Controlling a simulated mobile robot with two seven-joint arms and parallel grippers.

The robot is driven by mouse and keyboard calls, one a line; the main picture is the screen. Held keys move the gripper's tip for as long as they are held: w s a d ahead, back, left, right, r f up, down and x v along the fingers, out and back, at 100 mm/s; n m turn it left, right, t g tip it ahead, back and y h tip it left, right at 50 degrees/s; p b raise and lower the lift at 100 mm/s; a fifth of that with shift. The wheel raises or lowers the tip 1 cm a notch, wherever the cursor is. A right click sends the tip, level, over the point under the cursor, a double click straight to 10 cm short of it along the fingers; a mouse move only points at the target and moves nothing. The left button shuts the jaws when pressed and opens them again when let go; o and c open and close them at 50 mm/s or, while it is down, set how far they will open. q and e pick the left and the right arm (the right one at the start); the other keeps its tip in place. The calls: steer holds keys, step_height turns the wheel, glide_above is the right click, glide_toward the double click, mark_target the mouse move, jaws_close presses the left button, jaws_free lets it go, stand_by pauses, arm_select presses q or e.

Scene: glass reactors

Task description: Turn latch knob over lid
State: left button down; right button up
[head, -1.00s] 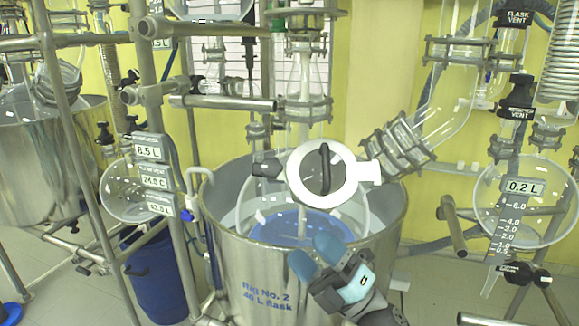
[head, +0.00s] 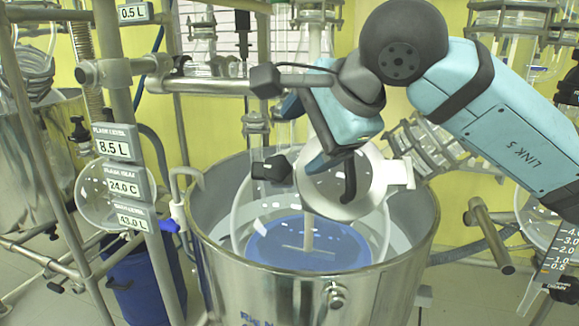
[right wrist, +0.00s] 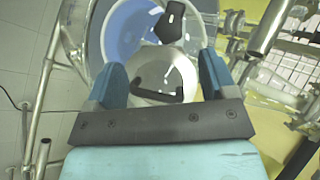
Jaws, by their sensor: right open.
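The lid (head: 326,192) is a round pale disc over the vessel's opening, with a dark bar handle (head: 350,178) on its face. It also shows in the right wrist view (right wrist: 158,72), with the handle (right wrist: 160,98) between my fingers. A black knob (head: 272,169) sits at the lid's left edge. It shows beyond the lid in the right wrist view (right wrist: 170,24). My right gripper (head: 306,138) is open in front of the lid and empty; its body partly hides the lid's upper edge. I cannot tell whether a finger touches the handle. My left gripper is not in view.
The steel pot (head: 300,297) with blue content surrounds the glass vessel. A metal bar (head: 190,86) and rack posts stand at the left. Glass pipework (head: 430,145) is close behind my right arm. A blue drum (head: 150,285) stands on the floor at left.

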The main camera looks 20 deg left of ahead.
mark_target(277, 167)
steer(key=shift+t+h, duration=0.4)
steer(key=x, duration=0.4)
steer(key=p+x, duration=0.1)
steer(key=x, duration=0.3)
steer(key=w+p+x, duration=0.1)
steer(key=x, duration=0.3)
steer(key=shift+d+r, duration=0.1)
steer(key=shift+r, duration=0.2)
steer(key=shift+w+a+f, duration=0.25)
steer(key=shift+f, duration=0.15)
